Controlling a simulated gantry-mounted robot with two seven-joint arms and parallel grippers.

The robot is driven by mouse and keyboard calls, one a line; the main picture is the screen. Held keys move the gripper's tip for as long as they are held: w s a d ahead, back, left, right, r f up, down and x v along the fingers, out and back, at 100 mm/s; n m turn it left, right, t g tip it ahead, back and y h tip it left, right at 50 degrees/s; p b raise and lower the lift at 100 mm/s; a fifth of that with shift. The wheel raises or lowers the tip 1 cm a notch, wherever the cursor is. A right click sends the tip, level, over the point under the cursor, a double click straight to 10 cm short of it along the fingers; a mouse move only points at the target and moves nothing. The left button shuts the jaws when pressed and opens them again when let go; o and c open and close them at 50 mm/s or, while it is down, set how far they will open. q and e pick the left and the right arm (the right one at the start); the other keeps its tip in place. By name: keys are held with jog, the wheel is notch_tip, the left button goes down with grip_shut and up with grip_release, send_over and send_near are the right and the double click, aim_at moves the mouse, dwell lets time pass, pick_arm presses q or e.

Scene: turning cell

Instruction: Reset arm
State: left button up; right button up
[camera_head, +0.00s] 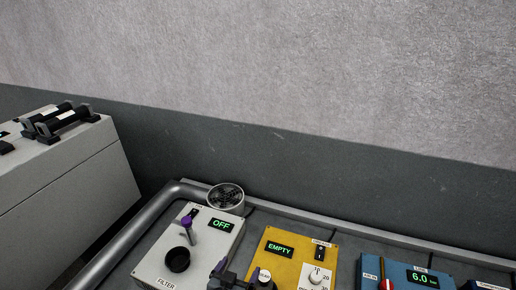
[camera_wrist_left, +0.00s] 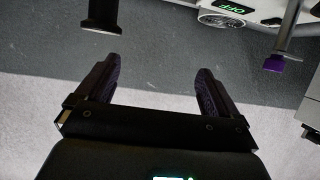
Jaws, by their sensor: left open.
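My left gripper (camera_head: 237,272) shows at the bottom edge of the head view, in front of the lower part of a yellow box and right of a grey filter box. Its two dark fingers (camera_wrist_left: 160,66) stand well apart in the left wrist view, with nothing between them but wall behind. Most of the left arm is out of the head view. My right gripper is in neither view.
The filter box (camera_head: 215,251) reads OFF and carries a purple-tipped lever (camera_head: 187,222) and a black knob (camera_head: 178,259). The yellow box (camera_head: 271,236) reads EMPTY. A blue box (camera_head: 397,274) reads 6.0.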

pick_arm(q)
jog(key=a+f+m+y, duration=0.2)
jog(key=a, duration=0.7)
jog(key=a+f+m+y, duration=0.1)
jog(key=a+f+y, duration=0.15)
jog(key=a, duration=0.75)
jog(key=a+r+m+y, duration=0.2)
jog(key=a+r+m, duration=0.1)
jog(key=a, duration=1.4)
jog(key=s+d+f+n+g+y, duration=0.15)
jog(key=s+g, duration=0.25)
jog(key=s, duration=0.9)
jog(key=s+d+m+g+y, duration=0.1)
jog(key=s+d+g+y, duration=0.2)
jog(key=s, duration=1.1)
jog(key=s+d+f+n+g+h, duration=0.15)
jog(key=d+n+h, duration=0.25)
jog(key=d, duration=0.4)
jog(key=s+d+f+n+g+h, duration=0.1)
jog(key=d+f+n+h, duration=0.15)
jog(key=d, duration=0.45)
notch_tip(320, 180, up, 30)
jog(key=p, duration=2.9)
jog(key=shift+w+d+n+p, duration=0.2)
jog(key=shift+n+p, duration=0.1)
jog(key=shift+p, duration=0.1)
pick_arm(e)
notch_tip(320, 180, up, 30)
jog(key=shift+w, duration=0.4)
